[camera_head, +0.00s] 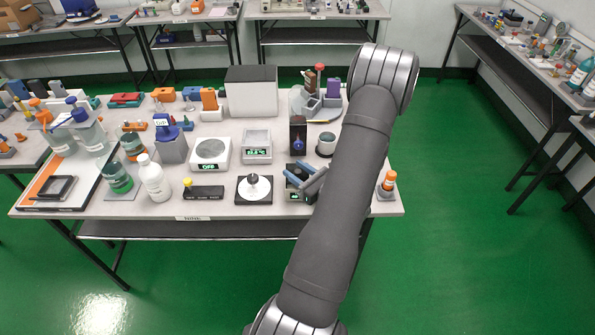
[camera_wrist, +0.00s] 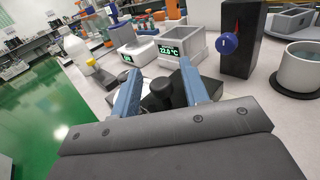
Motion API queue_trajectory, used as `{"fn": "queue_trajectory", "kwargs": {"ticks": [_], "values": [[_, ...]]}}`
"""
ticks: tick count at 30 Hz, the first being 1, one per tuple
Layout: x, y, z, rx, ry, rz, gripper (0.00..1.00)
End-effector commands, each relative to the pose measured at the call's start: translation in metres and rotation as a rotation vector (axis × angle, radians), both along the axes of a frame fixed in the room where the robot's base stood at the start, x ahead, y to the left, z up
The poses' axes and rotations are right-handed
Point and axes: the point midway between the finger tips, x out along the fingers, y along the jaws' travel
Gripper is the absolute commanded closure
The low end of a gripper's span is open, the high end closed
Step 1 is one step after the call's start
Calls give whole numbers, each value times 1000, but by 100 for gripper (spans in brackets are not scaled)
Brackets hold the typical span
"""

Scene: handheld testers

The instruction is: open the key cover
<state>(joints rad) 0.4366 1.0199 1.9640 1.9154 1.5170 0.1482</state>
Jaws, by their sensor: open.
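My gripper (camera_head: 303,182) is open, its two blue fingers low over the front right of the table. In the wrist view the fingers (camera_wrist: 161,75) stand apart. A dark rounded piece (camera_wrist: 163,92) shows between them, on or in front of a black base; I cannot tell whether it is held or touched. In the head view a small dark device with a green display (camera_head: 294,197) lies under the gripper, mostly hidden by the fingers and my arm. I cannot make out a key cover for certain in either view.
A white disc with a black knob (camera_head: 254,186) sits left of my gripper. Behind stand a white display unit (camera_head: 257,146), a black box with a blue knob (camera_head: 298,133) and a cup (camera_head: 326,144). An orange-capped bottle (camera_head: 388,182) stands at the right edge.

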Motion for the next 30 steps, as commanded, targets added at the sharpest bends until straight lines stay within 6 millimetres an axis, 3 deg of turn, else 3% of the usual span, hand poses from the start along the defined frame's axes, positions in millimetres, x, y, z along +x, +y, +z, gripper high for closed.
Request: {"fn": "queue_trajectory", "kwargs": {"ticks": [2,8,20,30], "values": [[0,0,0,0,0,0,61],[0,0,0,0,0,0,100],[1,0,3,-1,35,0,100],[11,0,18,-4,247,-1,100]]}}
